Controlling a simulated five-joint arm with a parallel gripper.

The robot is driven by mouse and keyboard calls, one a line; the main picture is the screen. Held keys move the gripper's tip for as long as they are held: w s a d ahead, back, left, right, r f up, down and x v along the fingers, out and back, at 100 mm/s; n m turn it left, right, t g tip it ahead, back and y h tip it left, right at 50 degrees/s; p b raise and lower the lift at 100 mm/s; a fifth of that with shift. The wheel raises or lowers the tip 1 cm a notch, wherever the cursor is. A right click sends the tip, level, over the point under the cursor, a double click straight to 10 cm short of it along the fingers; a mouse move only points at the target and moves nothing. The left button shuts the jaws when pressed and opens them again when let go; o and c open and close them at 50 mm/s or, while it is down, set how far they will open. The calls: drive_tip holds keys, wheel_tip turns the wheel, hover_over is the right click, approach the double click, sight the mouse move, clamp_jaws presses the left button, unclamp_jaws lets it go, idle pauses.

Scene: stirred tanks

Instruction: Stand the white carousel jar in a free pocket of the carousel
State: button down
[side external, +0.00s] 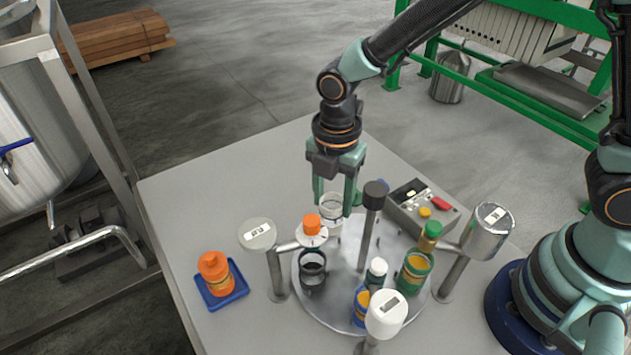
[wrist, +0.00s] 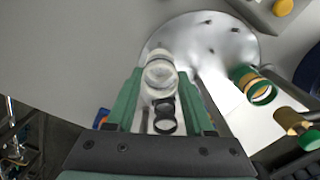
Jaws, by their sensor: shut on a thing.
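My gripper (side external: 338,194) points down at the back edge of the carousel, its fingers shut on the white carousel jar (side external: 331,208). The jar is clear-walled with a whitish rim and looks upright. In the wrist view the white jar (wrist: 160,74) sits between the green fingertips (wrist: 160,86), over the near edge of the silver disc. The carousel (side external: 345,250) is a round metal disc with a dark central post. It holds a black jar (side external: 312,270), a green jar (side external: 414,272) and a blue jar (side external: 361,304). I cannot tell whether the white jar touches the disc.
Three posts with capped heads (side external: 258,234) (side external: 489,232) (side external: 386,314) stand around the carousel. A control box (side external: 424,208) is behind right. The table's back left is clear.

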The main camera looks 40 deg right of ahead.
drive_tip(key=shift+f, duration=1.1)
idle(1.3)
idle(0.3)
unclamp_jaws()
idle(0.3)
drive_tip(key=shift+r, duration=4)
drive_tip(key=s+d+r+m+t, duration=0.2)
drive_tip(key=d+r+m, duration=0.3)
drive_tip(key=d+m, duration=0.4)
drive_tip(key=s+d+r+m+t, duration=0.3)
drive_tip(key=d+r+m, duration=0.3)
drive_tip(key=m, duration=0.8)
drive_tip(key=d, duration=0.3)
drive_tip(key=shift+t, duration=0.3)
